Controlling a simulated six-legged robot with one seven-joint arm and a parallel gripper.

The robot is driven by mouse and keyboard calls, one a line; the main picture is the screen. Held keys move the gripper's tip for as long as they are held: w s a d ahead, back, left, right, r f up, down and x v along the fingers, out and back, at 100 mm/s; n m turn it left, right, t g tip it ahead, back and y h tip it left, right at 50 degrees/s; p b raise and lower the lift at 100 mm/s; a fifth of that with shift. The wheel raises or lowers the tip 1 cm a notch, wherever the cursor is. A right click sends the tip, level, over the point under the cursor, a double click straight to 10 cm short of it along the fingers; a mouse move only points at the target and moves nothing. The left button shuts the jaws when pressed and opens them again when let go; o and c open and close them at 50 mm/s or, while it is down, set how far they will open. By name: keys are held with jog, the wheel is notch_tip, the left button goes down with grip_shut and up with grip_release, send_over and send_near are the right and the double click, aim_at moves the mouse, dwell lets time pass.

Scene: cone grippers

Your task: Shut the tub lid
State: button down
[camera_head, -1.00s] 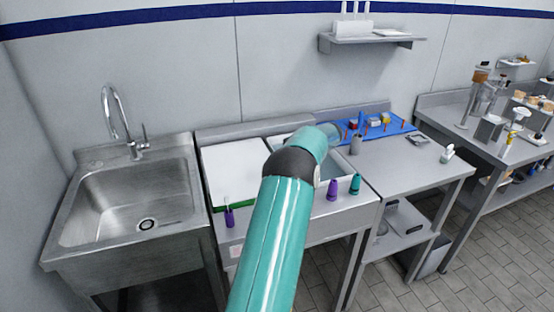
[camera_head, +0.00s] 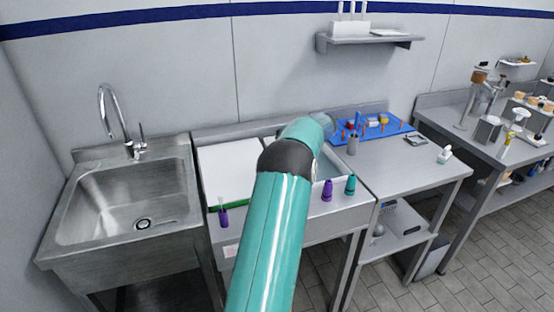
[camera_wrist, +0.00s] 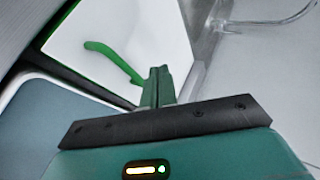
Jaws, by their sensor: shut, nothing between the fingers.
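The tub lid (camera_head: 226,172) is a flat white panel with a green edge at its front, on the bench beside the sink. In the wrist view the white lid (camera_wrist: 135,40) carries a curved green handle (camera_wrist: 112,58). The tub (camera_head: 327,167) shows as an open basin right of the lid, partly behind my arm. Its grey-blue inside appears at lower left in the wrist view (camera_wrist: 45,120). My gripper (camera_wrist: 158,76) is shut and empty, its fingers close to the handle's lower end; I cannot tell whether they touch. My arm hides it in the head view.
A steel sink (camera_head: 140,205) with a tap stands left of the lid. Purple (camera_head: 223,216) (camera_head: 327,191) and teal (camera_head: 350,186) cone-shaped pieces stand along the bench front. A blue board (camera_head: 375,128) with small items lies at the back right. The bench right of the tub has free room.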

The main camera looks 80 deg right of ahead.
jog(key=v, duration=1)
jog(key=shift+w+r, duration=0.2)
jog(key=shift+r, duration=0.1)
jog(key=shift+a, duration=0.1)
